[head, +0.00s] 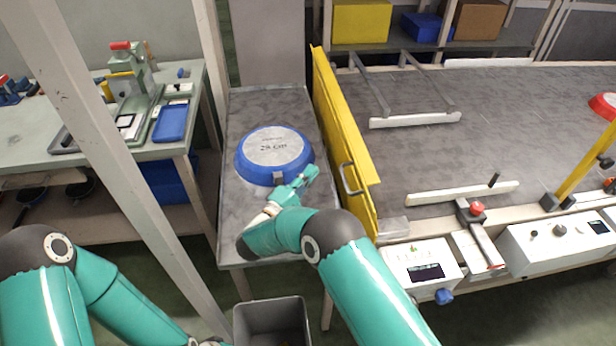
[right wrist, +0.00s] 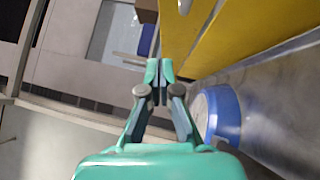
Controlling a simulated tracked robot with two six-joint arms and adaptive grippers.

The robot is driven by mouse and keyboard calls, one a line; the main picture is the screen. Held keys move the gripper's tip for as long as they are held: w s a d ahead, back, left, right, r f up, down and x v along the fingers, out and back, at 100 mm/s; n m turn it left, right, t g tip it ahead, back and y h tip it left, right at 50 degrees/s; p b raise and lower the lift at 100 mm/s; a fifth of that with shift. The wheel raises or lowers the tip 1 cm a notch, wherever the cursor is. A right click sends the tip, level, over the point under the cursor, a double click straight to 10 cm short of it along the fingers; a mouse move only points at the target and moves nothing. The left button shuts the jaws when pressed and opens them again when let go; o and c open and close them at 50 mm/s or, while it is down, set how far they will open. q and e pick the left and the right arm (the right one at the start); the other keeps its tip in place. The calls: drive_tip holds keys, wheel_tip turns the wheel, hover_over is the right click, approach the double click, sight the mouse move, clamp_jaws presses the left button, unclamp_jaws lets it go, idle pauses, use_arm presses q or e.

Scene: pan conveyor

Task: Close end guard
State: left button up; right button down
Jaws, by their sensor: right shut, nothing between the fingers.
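The yellow end guard (head: 338,122) stands on edge as a long panel between the grey side table and the conveyor in the head view. In the right wrist view the yellow guard (right wrist: 255,35) fills the upper right. My right gripper (head: 310,174) is over the side table, left of the guard and apart from it, just beside the blue pan. In the right wrist view its fingertips (right wrist: 159,72) are together and empty.
An upside-down blue pan (head: 274,152) lies on the side table (head: 238,215), close to my right gripper. The conveyor bed (head: 500,120) has white rails. A control box (head: 420,265) and a grey bin (head: 272,325) are at the front. A pale post (head: 115,150) stands left.

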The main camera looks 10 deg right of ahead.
drive_tip(key=w+d+r+p, duration=0.2)
drive_tip(key=w+d, duration=0.2)
drive_tip(key=d, duration=0.4)
drive_tip(key=shift+w+d, duration=0.3)
drive_tip(key=shift+w, duration=0.1)
drive_tip(key=shift+d+r, duration=0.1)
drive_tip(key=shift+r, duration=0.05)
